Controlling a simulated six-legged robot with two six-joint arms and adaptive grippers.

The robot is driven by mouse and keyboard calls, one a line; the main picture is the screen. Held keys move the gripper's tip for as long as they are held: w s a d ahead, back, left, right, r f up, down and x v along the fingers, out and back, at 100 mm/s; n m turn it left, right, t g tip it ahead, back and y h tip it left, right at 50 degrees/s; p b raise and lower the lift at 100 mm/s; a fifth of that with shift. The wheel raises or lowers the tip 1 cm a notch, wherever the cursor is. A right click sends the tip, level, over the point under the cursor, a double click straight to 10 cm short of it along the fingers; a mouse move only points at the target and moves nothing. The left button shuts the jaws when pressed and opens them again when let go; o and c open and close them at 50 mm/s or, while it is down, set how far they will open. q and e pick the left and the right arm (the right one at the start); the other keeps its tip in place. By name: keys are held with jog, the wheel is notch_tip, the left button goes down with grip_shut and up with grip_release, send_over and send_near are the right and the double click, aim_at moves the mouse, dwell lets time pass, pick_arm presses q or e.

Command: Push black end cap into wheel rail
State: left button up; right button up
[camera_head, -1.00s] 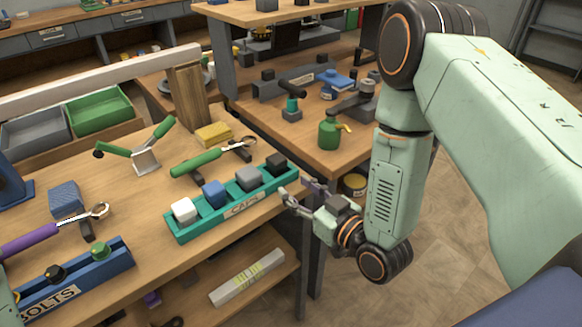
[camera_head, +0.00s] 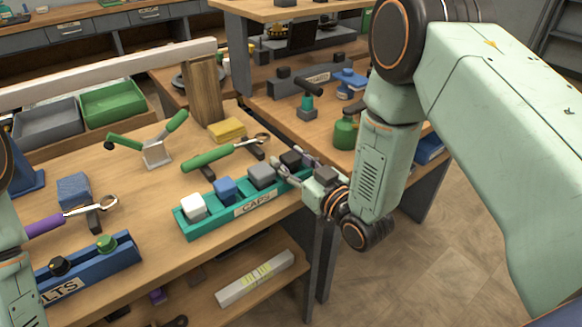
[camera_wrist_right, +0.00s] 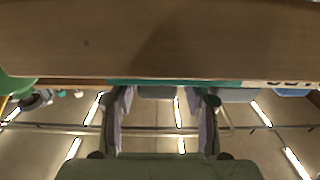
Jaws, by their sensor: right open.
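A teal tray marked CAPS (camera_head: 217,226) stands at the bench's right edge. It holds a white cap (camera_head: 193,206), a blue cap (camera_head: 225,189), a grey cap (camera_head: 262,175) and the black end cap (camera_head: 291,158) at its far right end. My right gripper (camera_head: 290,160) is open at that end, its fingers on either side of the black cap. In the right wrist view the cap (camera_wrist_right: 158,92) shows beyond and between the two fingers, dim and partly hidden. A long pale rail (camera_head: 100,78) runs at the upper left; I cannot tell whether it is the wheel rail. My left gripper is out of view.
A blue bolts tray (camera_head: 110,262) lies front left. A green-handled tool (camera_head: 205,160), a yellow block (camera_head: 227,129) and a green-armed clamp (camera_head: 155,152) lie behind the caps tray. A wooden post (camera_head: 202,92) stands at the rail's end.

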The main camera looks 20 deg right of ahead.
jog(key=shift+w+f, duration=0.2)
jog(key=shift+w, duration=0.2)
jog(key=shift+s+r, duration=0.15)
jog(key=shift+s, duration=0.05)
jog(key=c, duration=0.6)
jog(key=shift+w, duration=0.15)
jog(key=shift+c, duration=0.9)
